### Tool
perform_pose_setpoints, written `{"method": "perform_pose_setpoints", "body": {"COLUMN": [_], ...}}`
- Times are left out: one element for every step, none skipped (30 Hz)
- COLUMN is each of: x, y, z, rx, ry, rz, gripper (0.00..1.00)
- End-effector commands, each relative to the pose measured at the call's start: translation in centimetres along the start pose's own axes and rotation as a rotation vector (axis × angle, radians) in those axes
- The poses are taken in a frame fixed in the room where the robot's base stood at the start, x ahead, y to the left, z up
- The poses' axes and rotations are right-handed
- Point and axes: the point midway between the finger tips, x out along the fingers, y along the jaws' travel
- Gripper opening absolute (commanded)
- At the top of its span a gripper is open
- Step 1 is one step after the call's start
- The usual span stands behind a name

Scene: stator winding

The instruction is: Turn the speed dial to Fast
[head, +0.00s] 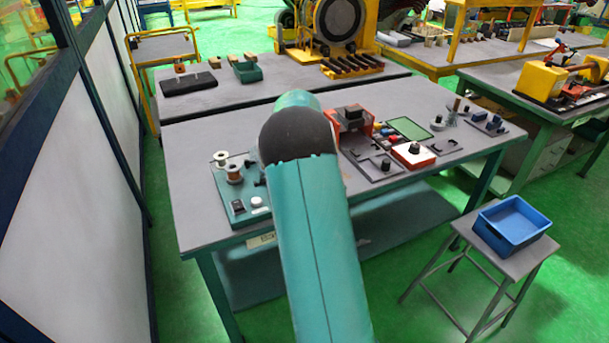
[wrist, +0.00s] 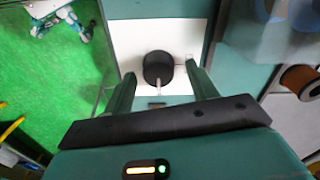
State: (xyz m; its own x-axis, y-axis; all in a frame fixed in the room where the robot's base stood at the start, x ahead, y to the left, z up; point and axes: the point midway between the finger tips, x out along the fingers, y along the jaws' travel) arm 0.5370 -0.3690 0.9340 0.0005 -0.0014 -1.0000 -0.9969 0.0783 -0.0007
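The speed dial (wrist: 158,67) is a round black knob with a pale pointer, on a white plate (wrist: 125,40) set in a teal panel. In the wrist view its pointer is toward the bottom of the picture. Small marks lie on the plate at its right and below it, too small to read. My gripper (wrist: 160,76) is open, one green finger on each side of the knob, with gaps between. I cannot tell how far the fingertips are above the plate. In the head view my own arm hides the gripper, and I cannot pick out the dial for sure.
In the head view a teal winding board (head: 229,192) with wire spools (head: 234,174) is on the grey table (head: 195,222). A copper spool (wrist: 299,81) is right of the panel in the wrist view. A blue bin (head: 512,226) stands on a stool at right.

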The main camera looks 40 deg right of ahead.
Motion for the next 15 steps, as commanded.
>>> {"method": "perform_pose_setpoints", "body": {"x": [0.0, 0.0, 0.0, 0.0, 0.0, -0.1, -0.1, -0.2, -0.3, -0.6, -0.8, -1.3, -1.7, -2.2, -3.0], "y": [0.0, 0.0, 0.0, 0.0, 0.0, 0.0, 0.0, 0.0, 0.0, 0.0, 0.0, 0.0, 0.0, 0.0, 0.0], "z": [0.0, 0.0, 0.1, 0.1, 0.1, 0.1, 0.1, 0.1, 0.1, 0.1, 0.1, 0.1, 0.1, 0.1, 0.1], "rx": [-0.001, -0.001, -0.001, -0.001, -0.001, -0.001, -0.001, -0.001, -0.002, -0.002, -0.002, -0.002, -0.002, -0.002, -0.002], "ry": [0.000, -0.001, -0.001, -0.001, -0.001, -0.001, -0.001, -0.001, -0.001, -0.001, -0.001, -0.001, -0.001, 0.000, 0.000], "rz": [0.000, 0.000, 0.000, 0.001, 0.001, 0.001, 0.001, 0.001, 0.000, 0.000, 0.000, 0.000, -0.001, -0.002, -0.002], "gripper": [0.57, 0.57, 0.57, 0.57, 0.57, 0.57, 0.57, 0.57, 0.57, 0.57, 0.57, 0.57, 0.57, 0.57, 0.57]}}
